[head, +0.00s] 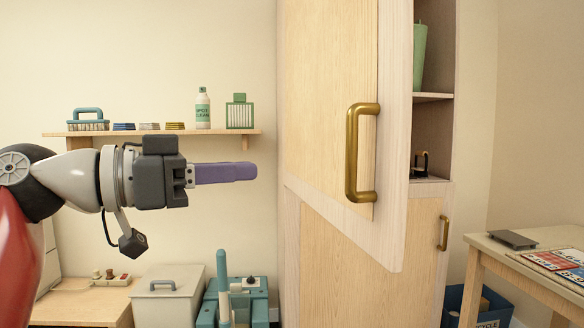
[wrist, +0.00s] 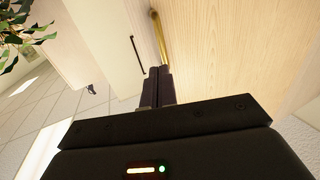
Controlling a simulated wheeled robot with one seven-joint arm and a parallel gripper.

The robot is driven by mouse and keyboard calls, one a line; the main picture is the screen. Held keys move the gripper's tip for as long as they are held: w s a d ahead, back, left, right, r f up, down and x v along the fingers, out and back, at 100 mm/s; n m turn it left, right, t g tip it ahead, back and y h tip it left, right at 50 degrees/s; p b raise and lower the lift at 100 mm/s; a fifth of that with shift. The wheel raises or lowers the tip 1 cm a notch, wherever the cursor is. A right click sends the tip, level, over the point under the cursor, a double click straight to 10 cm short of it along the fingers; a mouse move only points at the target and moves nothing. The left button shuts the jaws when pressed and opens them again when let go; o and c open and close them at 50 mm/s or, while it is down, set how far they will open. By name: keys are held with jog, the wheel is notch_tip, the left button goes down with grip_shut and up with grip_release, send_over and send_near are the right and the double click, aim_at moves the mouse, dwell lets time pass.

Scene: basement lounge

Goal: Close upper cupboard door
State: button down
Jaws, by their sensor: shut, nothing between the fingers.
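The upper cupboard door (head: 328,95) is pale wood and stands partly open, swung toward me, with its brass handle (head: 352,152) near its right edge. The cupboard's inside shelves (head: 433,97) show to the right of the door. The lower door (head: 408,262) has a small brass handle and looks closed. My gripper (head: 256,172) is shut and empty, left of the door in the head view, its purple fingers pointing right. In the wrist view my fingers (wrist: 160,72) point toward the wood surface, with a brass handle (wrist: 160,38) just beyond their tips. Contact cannot be told.
A wall shelf (head: 190,133) with a brush, sponges and a spray bottle is behind my arm. A grey bin (head: 168,300) and teal equipment (head: 236,300) stand below. A table (head: 540,250) with a blue recycling bin (head: 480,305) under it is at the right.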

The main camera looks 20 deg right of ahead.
aim_at(347, 166)
jog(key=d, duration=0.9)
jog(key=w+d, duration=0.1)
jog(key=d, duration=0.3)
jog(key=shift+d, duration=0.25)
jog(key=shift+s+f, duration=0.1)
